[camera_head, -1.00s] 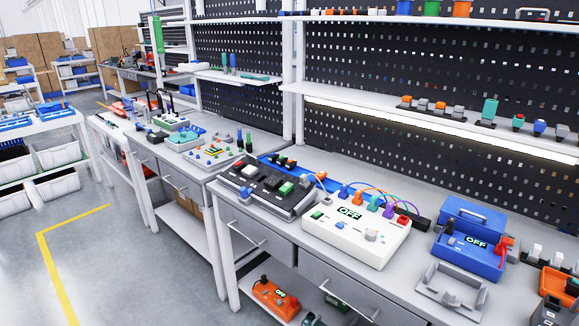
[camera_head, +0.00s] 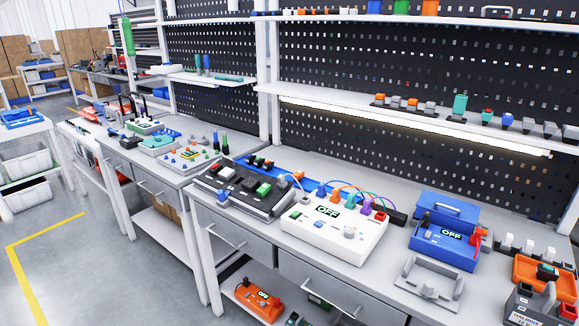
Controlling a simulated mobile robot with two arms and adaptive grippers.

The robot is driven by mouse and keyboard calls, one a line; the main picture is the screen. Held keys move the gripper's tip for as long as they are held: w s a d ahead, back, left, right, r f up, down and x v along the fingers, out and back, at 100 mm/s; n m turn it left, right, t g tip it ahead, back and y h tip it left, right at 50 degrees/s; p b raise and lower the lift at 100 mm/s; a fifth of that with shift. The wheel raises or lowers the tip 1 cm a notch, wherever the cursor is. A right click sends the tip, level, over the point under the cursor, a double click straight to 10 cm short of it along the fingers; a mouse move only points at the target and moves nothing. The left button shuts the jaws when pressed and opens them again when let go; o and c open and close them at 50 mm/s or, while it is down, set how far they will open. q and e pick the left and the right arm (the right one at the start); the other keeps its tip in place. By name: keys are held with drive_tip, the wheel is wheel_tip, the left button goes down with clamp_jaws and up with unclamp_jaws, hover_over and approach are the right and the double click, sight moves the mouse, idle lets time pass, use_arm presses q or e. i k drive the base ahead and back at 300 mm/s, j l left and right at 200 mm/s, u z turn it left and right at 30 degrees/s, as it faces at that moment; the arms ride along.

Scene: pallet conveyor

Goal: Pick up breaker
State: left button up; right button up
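No part is clearly marked as the breaker, and I cannot tell which one it is. Small block-shaped parts sit on a dark grey tray (camera_head: 212,184) on the workbench: black, white, green and blue ones. A white box (camera_head: 347,246) with an "OFF" display stands to its right, with coloured plugs and wires along its back. A blue case (camera_head: 440,247) with an "OFF" display and a raised lid stands further right. More small coloured parts, such as a teal one (camera_head: 459,104), stand on the shelf above. Neither of my grippers shows in the view.
The workbench (camera_head: 335,168) runs along a black pegboard wall. A grey bracket (camera_head: 428,285) lies near its front edge, and an orange case (camera_head: 543,270) is at the right. An orange device (camera_head: 259,300) sits on the lower shelf. Floor at the left is clear, with a yellow line (camera_head: 25,277).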

sight(268, 166)
drive_tip(key=i+j+z, duration=0.35)
drive_tip(key=j+z, duration=0.15)
drive_tip(key=i+j+z, duration=0.1)
drive_tip(key=j+z, duration=0.15)
drive_tip(key=j, duration=0.2)
